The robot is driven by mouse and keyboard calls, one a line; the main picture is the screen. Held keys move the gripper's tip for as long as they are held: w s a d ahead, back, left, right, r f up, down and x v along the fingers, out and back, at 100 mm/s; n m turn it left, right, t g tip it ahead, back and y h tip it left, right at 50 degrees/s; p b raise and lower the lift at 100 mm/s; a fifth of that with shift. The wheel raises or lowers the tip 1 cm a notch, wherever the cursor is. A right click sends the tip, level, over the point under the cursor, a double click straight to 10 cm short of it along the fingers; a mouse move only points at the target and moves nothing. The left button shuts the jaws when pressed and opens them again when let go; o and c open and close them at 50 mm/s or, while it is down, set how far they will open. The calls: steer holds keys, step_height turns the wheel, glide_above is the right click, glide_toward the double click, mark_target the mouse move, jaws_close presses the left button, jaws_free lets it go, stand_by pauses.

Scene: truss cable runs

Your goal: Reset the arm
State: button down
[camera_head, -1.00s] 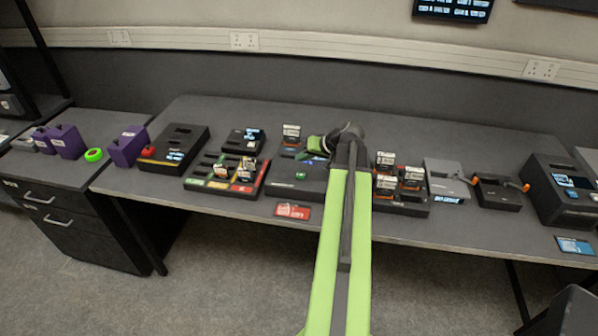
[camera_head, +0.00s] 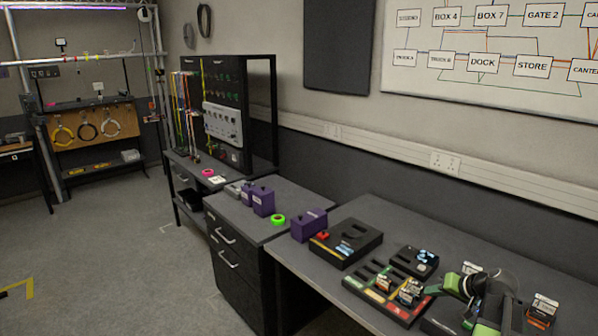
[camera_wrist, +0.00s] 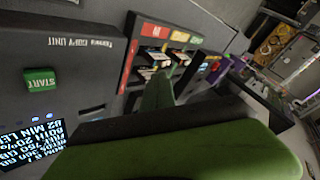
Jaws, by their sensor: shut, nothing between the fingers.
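My green and grey arm with my gripper (camera_head: 458,284) is at the lower right of the head view, folded low above the right-hand desk. The gripper is shut and empty. In the wrist view, its green finger (camera_wrist: 160,92) points toward a slotted tray (camera_wrist: 178,42) with red, yellow and green labels. A large green and dark part of my gripper fills the bottom of that view. In the head view the same tray (camera_head: 378,305) lies just left of the gripper and holds several small cards.
A black box with a red button (camera_head: 345,243), purple boxes (camera_head: 308,225) and a green tape roll (camera_head: 278,220) stand on the desks. In the wrist view, a copy unit (camera_wrist: 70,60) has a green START button (camera_wrist: 40,80). Open floor (camera_head: 130,260) lies at the left.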

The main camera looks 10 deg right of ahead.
steer(key=w+a+f+n+g+y, duration=0.1)
steer(key=w+a+n, duration=0.1)
steer(key=a, duration=0.8)
steer(key=w+a+f+n+g, duration=0.1)
steer(key=w+a+n+g, duration=0.1)
steer(key=a, duration=0.8)
steer(key=w+a+f+n+g+y, duration=0.1)
steer(key=w+a+n, duration=0.1)
steer(key=a, duration=0.8)
steer(key=s+a+f+n+g+h, duration=0.25)
steer(key=s+a, duration=0.45)
steer(key=a, duration=0.5)
steer(key=s+d+f+m+g+h, duration=0.1)
steer(key=s+d+m+g+h, duration=0.1)
steer(key=s+d+m, duration=0.1)
steer(key=shift+s+d+f, duration=0.35)
steer(key=shift+s+d, duration=0.15)
steer(key=shift+d, duration=0.45)
steer(key=shift+d+h, duration=0.1)
steer(key=shift+h, duration=0.15)
